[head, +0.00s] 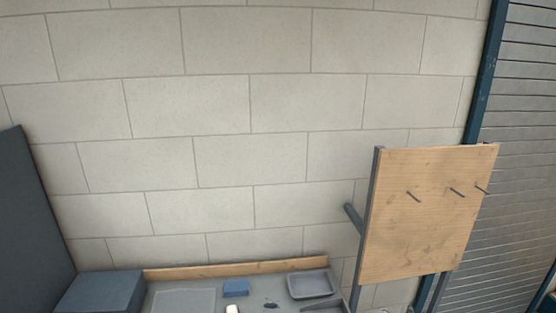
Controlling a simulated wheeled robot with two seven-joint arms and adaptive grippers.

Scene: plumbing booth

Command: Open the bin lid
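No bin or bin lid can be made out for certain in the head view. A blue-grey box (101,291) with a flat top stands at the lower left, cut off by the bottom edge; I cannot tell whether it is the bin. Neither of my grippers is in view.
A bench (215,309) along the wall holds a flat grey panel (184,301), a small blue block (236,288) and a shallow grey tray (312,285). A wooden board (425,215) with several pegs stands at the right. A dark panel (30,220) stands at the left.

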